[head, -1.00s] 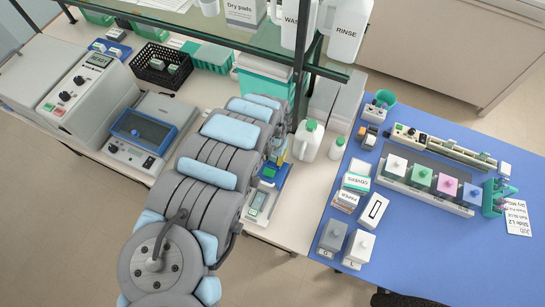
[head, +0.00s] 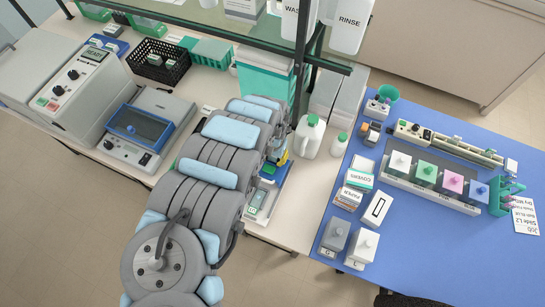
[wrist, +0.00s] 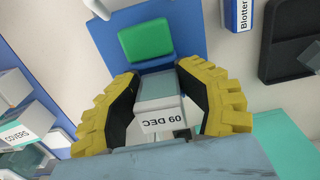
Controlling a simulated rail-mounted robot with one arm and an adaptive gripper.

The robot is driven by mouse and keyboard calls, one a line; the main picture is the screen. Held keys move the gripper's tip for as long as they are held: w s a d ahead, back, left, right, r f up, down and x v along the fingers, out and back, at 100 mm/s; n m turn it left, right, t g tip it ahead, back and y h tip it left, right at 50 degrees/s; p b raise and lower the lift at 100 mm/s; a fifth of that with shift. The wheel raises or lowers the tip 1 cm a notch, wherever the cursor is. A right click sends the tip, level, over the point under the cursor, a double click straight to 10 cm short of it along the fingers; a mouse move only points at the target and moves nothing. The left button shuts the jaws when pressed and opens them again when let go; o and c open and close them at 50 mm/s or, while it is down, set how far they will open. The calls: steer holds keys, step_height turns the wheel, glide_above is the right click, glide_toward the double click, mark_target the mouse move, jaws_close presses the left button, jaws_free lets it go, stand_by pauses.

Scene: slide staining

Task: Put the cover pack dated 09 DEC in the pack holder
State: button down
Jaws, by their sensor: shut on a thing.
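The cover pack (wrist: 162,115) is a pale block whose end label reads 09 DEC, upside down in the wrist view. My gripper (wrist: 160,95) has yellow ribbed fingers shut on the two sides of this pack. In the head view my arm hides most of the gripper; a bit of yellow (head: 283,158) shows past it. A white and green box labelled COVERS (head: 358,181) stands on the blue table. A COVERS label also shows at the left of the wrist view (wrist: 17,136). I cannot tell whether it is the pack holder.
A blue device with a green panel (wrist: 146,40) lies beyond the pack. A Blotter box (wrist: 239,14) and a dark tray (wrist: 285,45) are at upper right. In the head view, a PAPER box (head: 348,197), white bottles (head: 309,136) and a shelf post (head: 303,70) are close by.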

steer(key=c, duration=1.8)
jaws_free()
steer(key=shift+d+f, duration=0.1)
steer(key=shift+f, duration=0.15)
steer(key=o, duration=1.3)
steer(key=shift+c, duration=0.2)
steer(key=shift+s, duration=0.2)
steer(key=shift+r, duration=0.1)
steer(key=shift+w+r, duration=0.1)
steer(key=shift+r, duration=0.4)
step_height(320, 180, up, 4)
steer(key=shift+f, duration=0.15)
steer(key=shift+r, duration=1.25)
